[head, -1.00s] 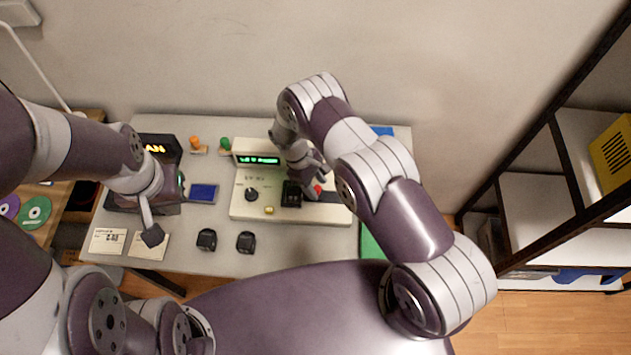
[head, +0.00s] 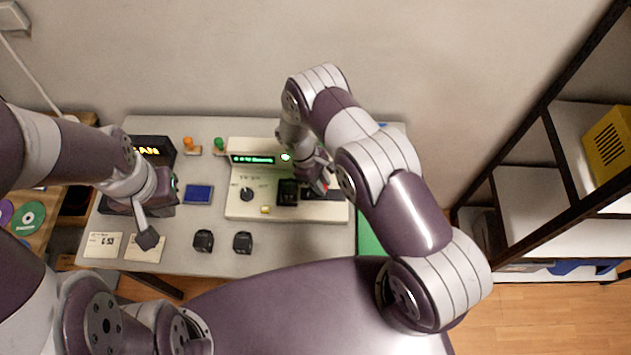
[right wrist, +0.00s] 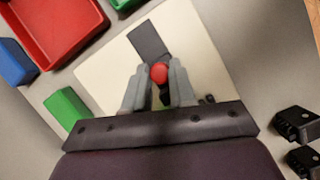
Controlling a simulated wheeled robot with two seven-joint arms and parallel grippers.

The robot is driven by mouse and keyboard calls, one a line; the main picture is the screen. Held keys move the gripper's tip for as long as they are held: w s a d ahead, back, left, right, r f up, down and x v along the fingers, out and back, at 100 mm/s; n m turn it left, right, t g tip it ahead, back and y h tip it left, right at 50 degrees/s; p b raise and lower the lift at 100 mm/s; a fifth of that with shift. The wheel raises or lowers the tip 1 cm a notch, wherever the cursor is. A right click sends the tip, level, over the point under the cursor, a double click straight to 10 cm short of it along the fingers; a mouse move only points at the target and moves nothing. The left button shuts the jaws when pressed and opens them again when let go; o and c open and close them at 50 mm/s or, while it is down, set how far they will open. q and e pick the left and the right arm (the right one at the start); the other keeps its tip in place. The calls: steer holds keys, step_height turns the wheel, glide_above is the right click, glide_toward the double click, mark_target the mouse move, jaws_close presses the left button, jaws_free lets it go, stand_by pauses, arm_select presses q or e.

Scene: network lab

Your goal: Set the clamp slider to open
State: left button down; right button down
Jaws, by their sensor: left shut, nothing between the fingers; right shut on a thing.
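The clamp slider's red knob (head: 325,181) sits on the right part of the cream machine (head: 238,209), mostly hidden by my right gripper in the head view. In the right wrist view the red knob (right wrist: 159,72) is between the fingertips of my right gripper (right wrist: 160,84), which is shut on it. A dark slider plate (right wrist: 148,41) extends beyond the knob. My left gripper (head: 148,238) is shut and empty, above the front left of the table near two paper cards.
The machine has a green display (head: 252,160), a lit green lamp (head: 285,157), a black dial (head: 247,194) and a black block (head: 287,191). Two black parts (head: 203,240) lie in front. A red tray (right wrist: 62,28) and green block (right wrist: 67,108) are near the machine.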

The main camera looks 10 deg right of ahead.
steer(key=shift+d, duration=0.1)
steer(key=c, duration=0.9)
jaws_free()
steer(key=shift+c, duration=0.2)
steer(key=shift+d, duration=0.25)
steer(key=shift+a+r, duration=0.1)
steer(key=shift+a, duration=0.05)
arm_select(q)
steer(key=f+b, duration=0.2)
steer(key=b, duration=0.1)
steer(key=shift+d+f, duration=0.2)
steer(key=shift+f, duration=0.15)
arm_select(e)
steer(key=v, duration=1.2)
steer(key=shift+r, duration=0.25)
